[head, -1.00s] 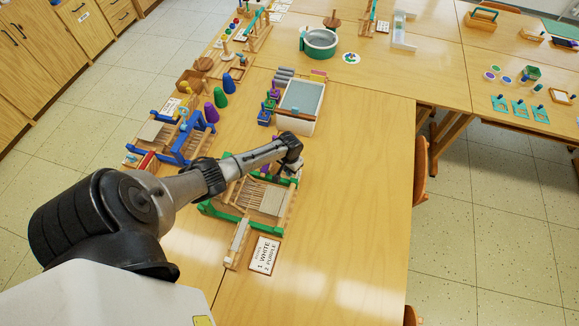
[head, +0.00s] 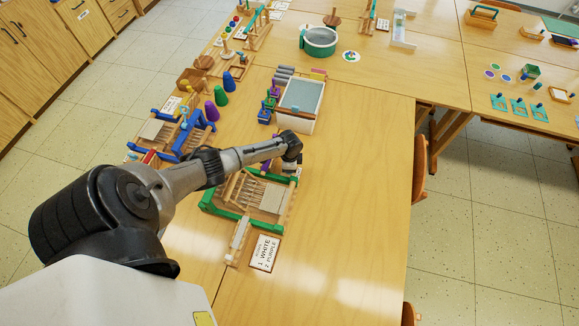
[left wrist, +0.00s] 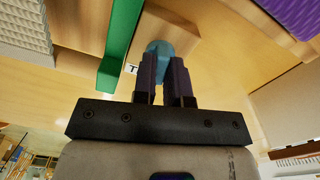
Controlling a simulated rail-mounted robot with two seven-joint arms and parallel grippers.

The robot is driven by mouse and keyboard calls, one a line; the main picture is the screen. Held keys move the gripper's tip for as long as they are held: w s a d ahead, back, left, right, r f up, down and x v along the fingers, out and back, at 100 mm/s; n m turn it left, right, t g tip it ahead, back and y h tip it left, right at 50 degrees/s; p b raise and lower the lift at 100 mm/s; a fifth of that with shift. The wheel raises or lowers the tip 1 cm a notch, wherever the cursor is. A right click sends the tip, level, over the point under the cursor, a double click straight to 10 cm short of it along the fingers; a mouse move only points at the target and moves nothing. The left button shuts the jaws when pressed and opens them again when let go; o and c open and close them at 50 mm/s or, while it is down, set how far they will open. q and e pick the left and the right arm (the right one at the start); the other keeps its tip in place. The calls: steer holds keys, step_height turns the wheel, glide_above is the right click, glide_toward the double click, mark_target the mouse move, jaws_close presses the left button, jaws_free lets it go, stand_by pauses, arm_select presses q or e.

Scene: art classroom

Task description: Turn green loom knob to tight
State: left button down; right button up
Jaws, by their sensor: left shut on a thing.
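The green loom (head: 211,208), a wooden frame with green bars and pale threads, stands on the table under my left arm in the head view. In the left wrist view, a green bar of it (left wrist: 122,40) runs beside a round blue-teal knob (left wrist: 158,46). A small white label with a "T" (left wrist: 131,69) sits left of the knob. My left gripper (left wrist: 164,66) has its dark purple fingers shut on the knob, which shows between and beyond the fingertips. In the head view, my wrist hides the knob and the fingertips. My right gripper is not in view.
A blue loom (head: 172,152) stands close on the left. A pale tray (head: 302,104) stands behind my wrist, with purple and green cones (head: 211,111) left of it. A "1 WHITE 2 PURPLE" card (head: 265,252) lies in front. The table's right side is clear.

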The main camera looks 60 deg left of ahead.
arm_select(q)
steer(key=shift+m, duration=1.5)
steer(key=c, duration=1.2)
jaws_free()
steer(key=shift+o, duration=0.2)
step_height(320, 180, up, 14)
steer(key=p, duration=0.2)
steer(key=shift+f, duration=0.15)
